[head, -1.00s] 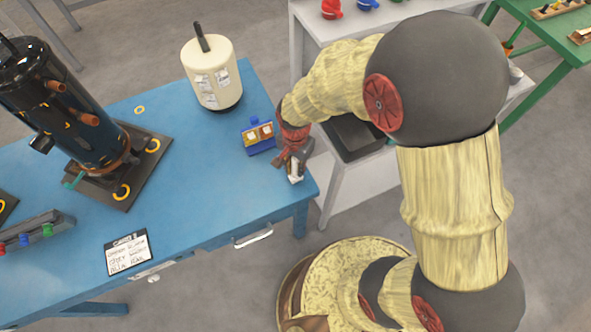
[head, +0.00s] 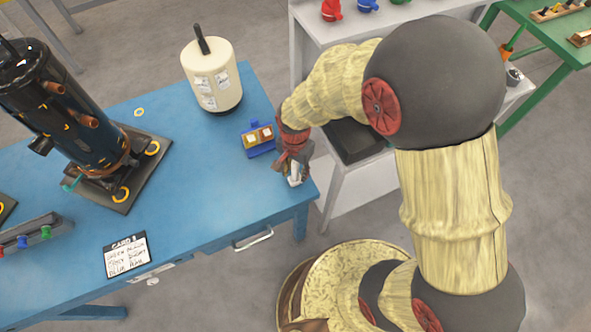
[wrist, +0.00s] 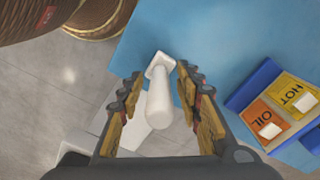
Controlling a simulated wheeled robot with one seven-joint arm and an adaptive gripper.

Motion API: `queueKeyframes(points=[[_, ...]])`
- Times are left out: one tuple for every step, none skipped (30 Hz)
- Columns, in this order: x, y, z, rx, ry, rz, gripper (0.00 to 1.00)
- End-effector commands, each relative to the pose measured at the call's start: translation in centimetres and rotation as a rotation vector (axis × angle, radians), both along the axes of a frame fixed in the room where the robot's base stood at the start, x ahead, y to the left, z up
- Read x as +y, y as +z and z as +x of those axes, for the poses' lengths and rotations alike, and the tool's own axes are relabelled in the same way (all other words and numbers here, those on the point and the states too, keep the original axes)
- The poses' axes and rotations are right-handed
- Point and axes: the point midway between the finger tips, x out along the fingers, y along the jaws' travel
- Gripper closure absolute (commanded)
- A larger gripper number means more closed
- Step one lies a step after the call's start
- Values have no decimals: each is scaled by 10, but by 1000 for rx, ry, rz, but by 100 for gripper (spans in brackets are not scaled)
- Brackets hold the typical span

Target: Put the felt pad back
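A white piece with a rounded stem and a squarish end (wrist: 158,100) is between my fingers, over the blue table's right front corner. It could be the felt pad, but I cannot tell for sure. My gripper (wrist: 157,100) is open around it, and a gap shows on each side of the stem. In the head view my gripper (head: 293,176) points down at this corner, and a bit of white shows at its tips. A blue holder (wrist: 254,72) with HOT and OIL labels, each with a small white square, is right of my fingers.
The blue table (head: 200,175) has free room in the middle. A cream cylinder (head: 213,80) stands behind the holder, and a black compressor (head: 65,115) is at the left. A card (head: 127,256) lies near the front edge. A grey shelf with a dark tray (head: 356,138) is right.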

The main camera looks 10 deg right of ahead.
Motion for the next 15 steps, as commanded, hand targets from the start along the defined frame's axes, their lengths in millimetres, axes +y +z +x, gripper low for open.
queueKeyframes(points=[[0,3,0,-1,0,0,65],[0,5,0,-1,0,0,65],[0,9,1,-2,0,1,65],[0,13,1,-2,0,1,65],[0,18,1,-2,0,1,65],[0,25,1,-3,0,1,65],[1,31,1,-4,0,2,65],[1,37,1,-4,0,2,65],[1,46,1,-3,0,1,65],[1,53,1,-3,0,1,65],[1,59,1,-4,0,2,65],[1,68,1,-4,0,2,65],[1,74,1,-3,0,1,65],[1,80,1,-3,0,1,65],[1,87,1,-3,0,1,65]])
